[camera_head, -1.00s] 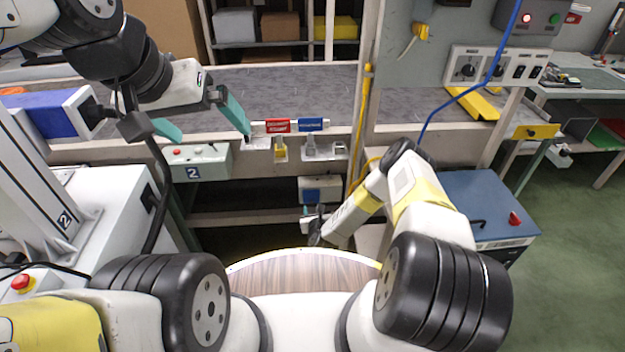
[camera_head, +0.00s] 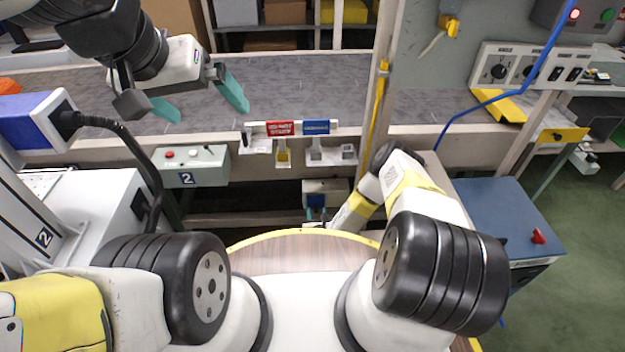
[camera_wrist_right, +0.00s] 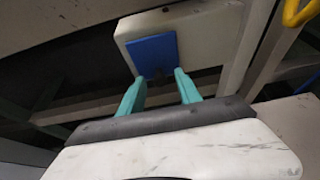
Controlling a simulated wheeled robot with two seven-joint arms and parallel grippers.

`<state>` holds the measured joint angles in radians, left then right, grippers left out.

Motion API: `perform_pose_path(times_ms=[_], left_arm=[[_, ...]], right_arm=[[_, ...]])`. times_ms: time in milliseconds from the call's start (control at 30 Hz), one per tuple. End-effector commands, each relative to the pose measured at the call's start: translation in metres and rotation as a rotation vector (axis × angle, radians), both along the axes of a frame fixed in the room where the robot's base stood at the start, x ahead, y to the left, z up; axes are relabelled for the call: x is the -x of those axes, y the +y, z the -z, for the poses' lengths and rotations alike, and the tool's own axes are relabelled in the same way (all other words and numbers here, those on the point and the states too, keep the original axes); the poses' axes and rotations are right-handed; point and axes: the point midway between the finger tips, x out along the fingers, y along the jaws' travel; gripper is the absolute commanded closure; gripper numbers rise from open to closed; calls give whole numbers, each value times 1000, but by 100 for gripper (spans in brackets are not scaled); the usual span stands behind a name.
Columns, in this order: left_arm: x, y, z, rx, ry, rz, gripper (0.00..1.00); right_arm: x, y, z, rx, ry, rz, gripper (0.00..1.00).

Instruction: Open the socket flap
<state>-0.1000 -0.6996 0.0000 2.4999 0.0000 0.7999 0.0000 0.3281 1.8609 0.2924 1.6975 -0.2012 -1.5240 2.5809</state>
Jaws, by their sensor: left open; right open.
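The socket box (camera_head: 340,187) is a pale box mounted low under the conveyor bench in the head view. Its blue flap (camera_head: 316,201) is small there. In the right wrist view the pale box (camera_wrist_right: 205,35) is large, with the blue flap (camera_wrist_right: 153,54) lying closed against its face. My right gripper (camera_wrist_right: 158,90) is open and empty. Its two teal fingers point at the flap's lower part, one on either side; I cannot tell whether they touch. In the head view that gripper is mostly hidden by my arm and base. My left gripper (camera_head: 200,98) is open and empty above the bench.
A number 2 control box (camera_head: 190,167) and red and blue signs (camera_head: 298,128) line the bench's front. A post with a yellow cable (camera_head: 380,85) rises right of the socket. A blue cabinet (camera_head: 510,210) stands at the right, close to my right arm.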

Motion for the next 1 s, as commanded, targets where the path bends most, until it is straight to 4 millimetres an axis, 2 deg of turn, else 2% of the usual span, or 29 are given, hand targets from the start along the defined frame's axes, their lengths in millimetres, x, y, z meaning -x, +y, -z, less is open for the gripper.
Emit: perform_pose_path(times_ms=[300, 500, 1000], left_arm=[[0, 0, 0, 0, 0, 0, 0], [0, 0, 0, 0, 0, 0, 0], [0, 0, 0, 0, 0, 0, 0]], right_arm=[[1, 0, 1, 0, 0, 0, 61], [1, 0, 0, 0, 0, 0, 100], [1, 0, 0, 0, 0, 0, 100]])
